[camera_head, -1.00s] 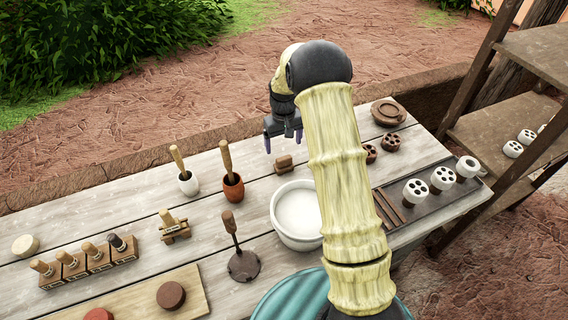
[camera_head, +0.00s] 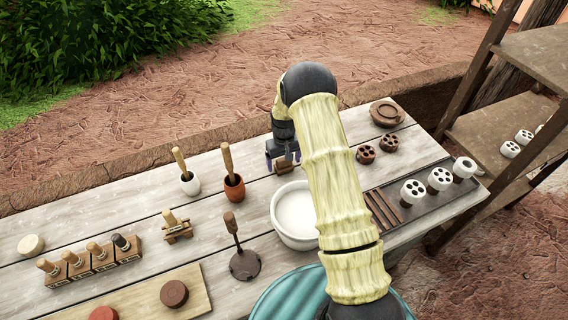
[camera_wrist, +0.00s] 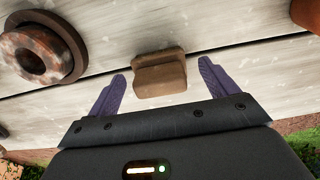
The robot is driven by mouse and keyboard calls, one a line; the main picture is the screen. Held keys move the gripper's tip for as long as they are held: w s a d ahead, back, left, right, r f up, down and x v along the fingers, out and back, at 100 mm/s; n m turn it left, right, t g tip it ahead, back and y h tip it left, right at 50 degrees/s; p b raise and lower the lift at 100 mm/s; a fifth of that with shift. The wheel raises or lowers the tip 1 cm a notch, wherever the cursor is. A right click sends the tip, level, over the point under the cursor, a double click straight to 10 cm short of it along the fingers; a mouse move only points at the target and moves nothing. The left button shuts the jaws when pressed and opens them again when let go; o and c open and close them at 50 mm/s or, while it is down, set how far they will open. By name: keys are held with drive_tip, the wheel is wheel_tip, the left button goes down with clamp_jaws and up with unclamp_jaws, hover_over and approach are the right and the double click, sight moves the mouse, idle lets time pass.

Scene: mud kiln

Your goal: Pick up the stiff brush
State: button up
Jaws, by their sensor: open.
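A small brown block, which looks like the stiff brush (camera_head: 284,167), lies on the plank table at the far side, behind the white bowl. In the wrist view the stiff brush (camera_wrist: 160,76) lies between my two purple fingers, with a gap on each side. My gripper (camera_head: 283,153) is open and empty, low over the table at the brush; it also shows in the wrist view (camera_wrist: 162,72). The brush's bristles cannot be made out, and my gripper partly hides it in the head view.
The white bowl (camera_head: 296,214) stands just in front of the brush. An orange cup (camera_head: 235,188) and a white cup (camera_head: 190,184) with wooden handles stand to the left. Brown pieces with holes (camera_head: 366,154) and a round brown piece (camera_head: 387,112) lie to the right.

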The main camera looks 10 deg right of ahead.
wheel_tip(320, 180, down, 2)
idle(0.5)
drive_tip(key=c, duration=1.1)
